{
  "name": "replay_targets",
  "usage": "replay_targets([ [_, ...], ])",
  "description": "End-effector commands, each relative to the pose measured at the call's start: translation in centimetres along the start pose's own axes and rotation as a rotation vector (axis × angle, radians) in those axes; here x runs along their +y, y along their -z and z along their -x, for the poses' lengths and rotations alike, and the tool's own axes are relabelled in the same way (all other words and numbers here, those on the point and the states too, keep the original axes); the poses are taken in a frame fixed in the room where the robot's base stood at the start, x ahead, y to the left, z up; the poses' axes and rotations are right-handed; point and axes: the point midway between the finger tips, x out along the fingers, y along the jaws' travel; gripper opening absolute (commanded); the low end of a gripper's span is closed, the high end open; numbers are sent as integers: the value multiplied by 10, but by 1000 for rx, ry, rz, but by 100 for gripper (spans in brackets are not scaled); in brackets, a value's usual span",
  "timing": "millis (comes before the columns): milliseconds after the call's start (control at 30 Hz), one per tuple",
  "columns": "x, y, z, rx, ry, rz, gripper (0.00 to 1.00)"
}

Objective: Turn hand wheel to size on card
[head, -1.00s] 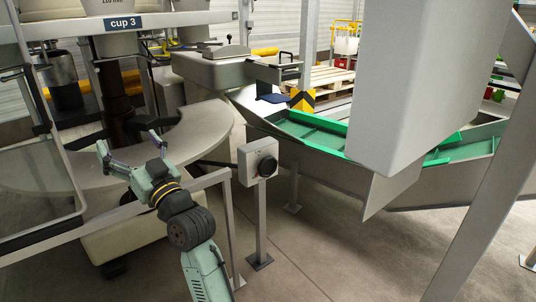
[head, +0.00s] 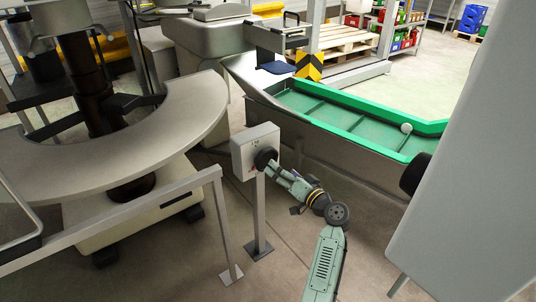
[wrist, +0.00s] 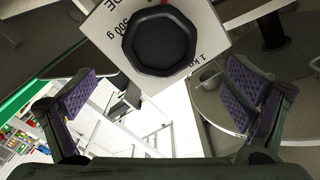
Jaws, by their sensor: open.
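The black hand wheel (head: 266,158) sits on the front of a light grey box (head: 250,148) on a post. In the wrist view the hand wheel (wrist: 160,40) is an eight-sided knob on a white panel (wrist: 112,37) printed with "500 g" and a partly hidden "1 k". A small red mark shows at the panel's top edge. My gripper (head: 284,176) is just right of and below the wheel in the head view. In the wrist view my gripper (wrist: 165,85) is open and empty, its purple-padded fingers wide apart, the wheel ahead and above centre. I cannot make out a card.
A curved grey table (head: 195,118) and a rail (head: 150,203) stand left of the box.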

Motion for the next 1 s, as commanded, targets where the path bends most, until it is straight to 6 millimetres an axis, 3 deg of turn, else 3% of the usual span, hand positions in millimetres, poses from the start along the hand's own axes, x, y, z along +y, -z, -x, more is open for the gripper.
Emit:
replay_targets([
  [200,-2,2,-44,-1,2,0,96],
  [400,-1,1,-71,-1,0,1,96],
  [800,0,1,-80,1,-1,2,96],
  [1000,0,1,-80,1,-1,2,84],
])
